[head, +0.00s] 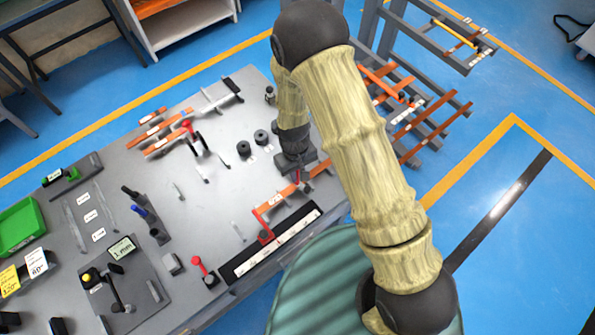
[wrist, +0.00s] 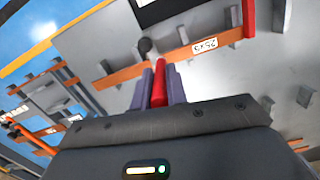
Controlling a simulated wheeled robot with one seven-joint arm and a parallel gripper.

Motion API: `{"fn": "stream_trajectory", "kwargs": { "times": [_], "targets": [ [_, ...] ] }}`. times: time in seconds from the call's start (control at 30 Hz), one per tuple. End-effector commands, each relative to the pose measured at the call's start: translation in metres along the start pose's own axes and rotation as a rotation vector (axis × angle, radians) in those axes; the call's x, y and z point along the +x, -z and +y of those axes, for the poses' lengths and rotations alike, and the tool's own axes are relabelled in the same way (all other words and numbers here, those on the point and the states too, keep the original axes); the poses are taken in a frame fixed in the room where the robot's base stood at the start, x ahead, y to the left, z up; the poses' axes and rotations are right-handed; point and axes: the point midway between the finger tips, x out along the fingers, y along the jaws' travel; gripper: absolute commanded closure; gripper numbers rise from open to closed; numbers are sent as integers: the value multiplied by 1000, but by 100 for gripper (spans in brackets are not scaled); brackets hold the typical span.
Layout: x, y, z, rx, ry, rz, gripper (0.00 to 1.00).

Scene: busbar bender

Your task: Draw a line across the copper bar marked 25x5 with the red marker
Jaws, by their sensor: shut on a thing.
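The copper bar marked 25x5 (wrist: 225,38) runs slantwise across the wrist view, with its white label to the right of my gripper. In the head view the bar (head: 272,203) lies at the front right of the grey table, partly hidden by my arm. My gripper (wrist: 163,86) is shut on the red marker (wrist: 159,88), which stands between its two fingers. The marker's far end meets the bar's near edge in the picture; I cannot tell whether it touches. In the head view my gripper (head: 299,178) is just above the bar. No drawn line is discernible.
A dark strip with a white scale (head: 275,245) lies along the table's front edge. Two black cylinders (head: 244,149) stand left of my gripper. A rack of copper bars (head: 415,110) is behind my arm.

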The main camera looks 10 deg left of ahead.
Motion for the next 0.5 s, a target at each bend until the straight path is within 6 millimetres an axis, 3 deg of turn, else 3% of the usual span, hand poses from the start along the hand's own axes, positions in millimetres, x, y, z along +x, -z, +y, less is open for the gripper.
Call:
{"fn": "stream_trajectory", "kwargs": {
  "times": [0.5],
  "targets": [
    [5, 1, 0, 0, 0, 0, 100]
  ]
}}
